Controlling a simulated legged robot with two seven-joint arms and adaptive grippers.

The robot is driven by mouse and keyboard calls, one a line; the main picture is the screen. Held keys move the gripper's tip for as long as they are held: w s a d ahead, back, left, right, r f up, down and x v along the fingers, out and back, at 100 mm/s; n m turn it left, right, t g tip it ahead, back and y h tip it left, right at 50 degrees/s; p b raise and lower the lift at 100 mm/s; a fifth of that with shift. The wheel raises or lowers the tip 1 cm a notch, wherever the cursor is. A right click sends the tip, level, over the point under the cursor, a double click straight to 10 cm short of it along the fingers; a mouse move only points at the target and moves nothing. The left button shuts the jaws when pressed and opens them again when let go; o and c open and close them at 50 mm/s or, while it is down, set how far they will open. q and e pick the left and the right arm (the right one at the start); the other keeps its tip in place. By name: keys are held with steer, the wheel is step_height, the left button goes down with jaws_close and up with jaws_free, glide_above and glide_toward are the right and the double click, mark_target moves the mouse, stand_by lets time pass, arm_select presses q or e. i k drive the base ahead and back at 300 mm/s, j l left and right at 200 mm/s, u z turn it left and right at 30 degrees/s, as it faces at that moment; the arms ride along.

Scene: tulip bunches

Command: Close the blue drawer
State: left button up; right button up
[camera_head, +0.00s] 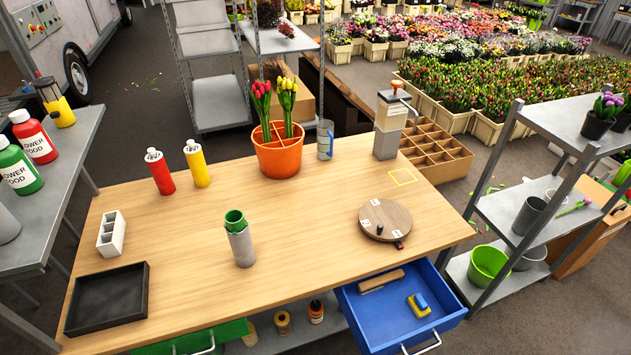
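The blue drawer (379,328) is pulled out from under the front right of the wooden table (300,215). Its inside is visible. A wooden-handled tool (381,281) and a yellow and blue block-like item (419,305) lie in it. Its light metal handle (424,346) shows on the front at the bottom edge of the view. Neither of my grippers is in view.
A round wooden board (385,220) lies on the table above the drawer. A grey cylinder with a green top (240,243), an orange pot of tulips (278,150) and a black tray (107,298) stand on the table. A metal shelf (510,222) stands right of the drawer. A green drawer (200,341) is at the front left.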

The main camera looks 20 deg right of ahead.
mark_target(381, 321)
steer(key=z, duration=1.9)
